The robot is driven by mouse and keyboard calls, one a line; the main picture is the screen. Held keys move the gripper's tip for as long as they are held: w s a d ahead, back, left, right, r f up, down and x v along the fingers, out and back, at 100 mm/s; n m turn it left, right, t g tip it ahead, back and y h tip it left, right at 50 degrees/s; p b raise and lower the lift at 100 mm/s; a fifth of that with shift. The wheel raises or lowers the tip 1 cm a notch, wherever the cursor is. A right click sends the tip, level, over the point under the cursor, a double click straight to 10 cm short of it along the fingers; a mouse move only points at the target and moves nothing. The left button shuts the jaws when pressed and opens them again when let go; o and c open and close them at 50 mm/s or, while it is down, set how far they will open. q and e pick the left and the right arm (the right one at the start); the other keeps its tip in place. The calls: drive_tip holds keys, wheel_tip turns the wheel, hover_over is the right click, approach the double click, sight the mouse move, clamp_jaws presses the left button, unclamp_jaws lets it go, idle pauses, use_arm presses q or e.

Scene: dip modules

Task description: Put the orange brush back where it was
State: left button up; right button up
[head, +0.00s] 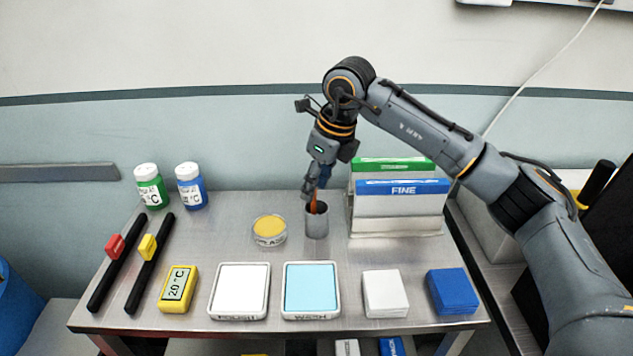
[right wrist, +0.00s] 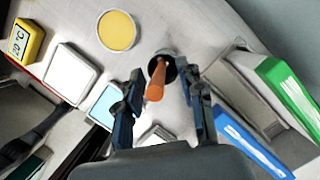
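The orange brush (head: 315,203) stands in a small grey cup (head: 316,224) near the middle of the steel table, leaning slightly. In the right wrist view the orange handle (right wrist: 155,84) points up towards the camera out of the dark mouth of the cup. The brush's lower end is hidden inside the cup. My right gripper (head: 311,191) is just above the cup, pointing down. In the right wrist view its two fingers (right wrist: 162,84) stand apart on either side of the handle, with a gap on each side. My left gripper is not in view.
A rack with green and blue FINE boxes (head: 402,187) stands close right of the cup. A yellow dish (head: 270,229) is to its left. The white tray (head: 239,311), blue WASH tray (head: 311,312), white block (head: 385,294) and blue block (head: 452,291) line the front.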

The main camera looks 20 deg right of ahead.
drive_tip(key=b+v, duration=0.2)
drive_tip(key=v, duration=1.1)
drive_tip(key=shift+a+r, duration=0.15)
drive_tip(key=shift+r, duration=0.25)
drive_tip(key=shift+w, duration=0.15)
